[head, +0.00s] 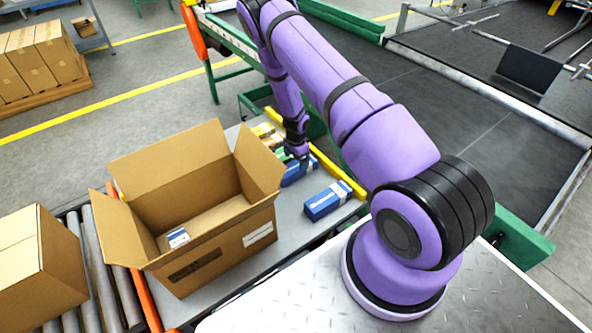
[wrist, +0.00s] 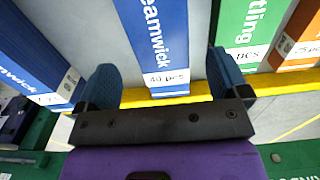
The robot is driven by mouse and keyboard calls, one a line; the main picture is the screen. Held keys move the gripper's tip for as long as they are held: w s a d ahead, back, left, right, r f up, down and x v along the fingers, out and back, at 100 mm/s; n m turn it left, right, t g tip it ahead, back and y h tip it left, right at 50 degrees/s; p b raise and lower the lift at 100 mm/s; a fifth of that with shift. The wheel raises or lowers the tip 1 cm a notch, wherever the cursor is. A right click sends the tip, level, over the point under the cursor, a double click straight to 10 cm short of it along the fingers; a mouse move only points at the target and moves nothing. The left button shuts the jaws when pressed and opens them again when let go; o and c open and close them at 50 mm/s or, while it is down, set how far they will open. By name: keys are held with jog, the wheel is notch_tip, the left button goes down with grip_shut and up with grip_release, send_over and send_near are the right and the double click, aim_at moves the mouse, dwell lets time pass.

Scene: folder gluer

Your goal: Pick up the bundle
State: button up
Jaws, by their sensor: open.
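A blue and white bundle (wrist: 165,45) marked "40 pcs" lies between the two fingers of my gripper (wrist: 161,72) in the wrist view. The fingers are spread, with a gap showing on each side of it. In the head view, my gripper (head: 298,152) is low over the row of bundles, at a blue bundle (head: 294,176) that it partly hides. Another blue bundle (head: 327,201) lies nearer, apart from my gripper; a blue one also shows at the left of the wrist view (wrist: 35,60).
A green bundle (wrist: 248,30) and an orange one (wrist: 300,40) stand right of my gripper in the wrist view. A yellow rail (head: 345,181) edges the grey table. An open cardboard box (head: 215,245) holds a small blue and white item (head: 178,238). A closed carton (head: 40,262) is on rollers.

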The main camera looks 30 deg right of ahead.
aim_at(296, 165)
jog(key=shift+w+d+f, duration=0.1)
jog(key=shift+f, duration=2.6)
jog(key=c, duration=1.2)
jog(key=shift+o, duration=0.2)
jog(key=shift+r, duration=0.1)
